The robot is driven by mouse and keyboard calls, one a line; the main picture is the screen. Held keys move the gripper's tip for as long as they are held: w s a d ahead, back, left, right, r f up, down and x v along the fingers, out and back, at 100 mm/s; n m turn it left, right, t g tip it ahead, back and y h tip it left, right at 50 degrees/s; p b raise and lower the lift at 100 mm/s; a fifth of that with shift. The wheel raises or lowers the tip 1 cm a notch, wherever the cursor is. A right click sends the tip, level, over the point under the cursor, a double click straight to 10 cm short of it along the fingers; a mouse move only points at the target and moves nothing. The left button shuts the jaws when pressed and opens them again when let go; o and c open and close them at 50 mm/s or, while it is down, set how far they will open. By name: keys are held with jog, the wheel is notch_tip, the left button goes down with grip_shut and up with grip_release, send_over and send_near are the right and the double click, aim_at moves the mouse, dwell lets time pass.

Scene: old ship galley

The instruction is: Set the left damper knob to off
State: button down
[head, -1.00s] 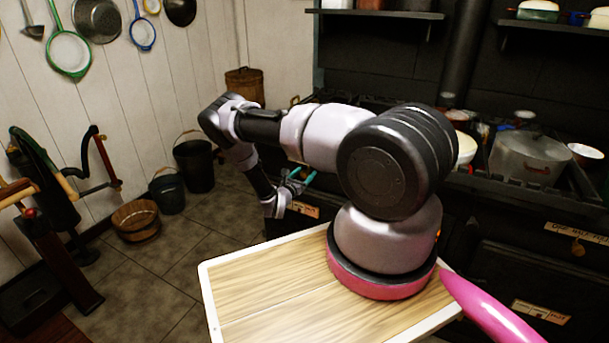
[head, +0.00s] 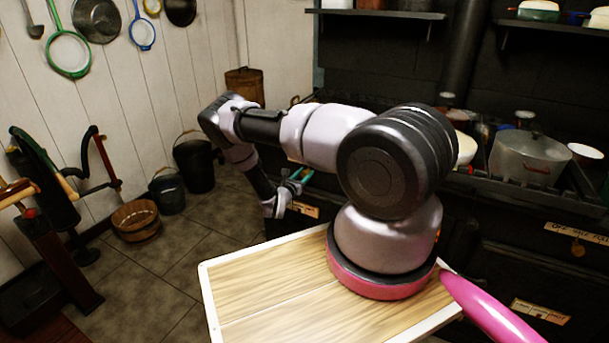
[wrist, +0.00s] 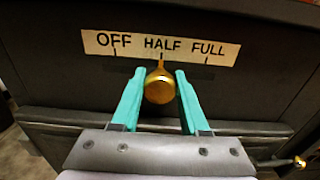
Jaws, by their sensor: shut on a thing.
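The left damper knob (wrist: 160,86) is a round brass knob on the dark stove front in the wrist view. Its narrow pointer stands upright under HALF on the cream label (wrist: 160,47), which reads OFF, HALF, FULL from left to right. My gripper (wrist: 160,75) has one teal finger on each side of the knob and is shut on it. In the head view my gripper (head: 297,182) reaches the stove front beyond the wooden board, and the knob cannot be made out there.
A wooden board with a pale rim (head: 265,290) lies below my arm. A second damper knob (head: 577,249) hangs under its own label at the right. A pot (head: 530,158) stands on the stove. Buckets (head: 194,165) and a wooden tub (head: 136,221) stand on the left floor.

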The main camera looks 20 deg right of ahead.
aim_at(295, 165)
jog(key=shift+a, duration=0.1)
dwell(0.7)
jog(key=w+a, duration=0.4)
jog(key=w, duration=0.1)
jog(key=shift+w+r, duration=0.1)
jog(key=shift+c, duration=2.2)
grip_release()
jog(key=v, duration=1)
jog(key=shift+s+a, duration=0.3)
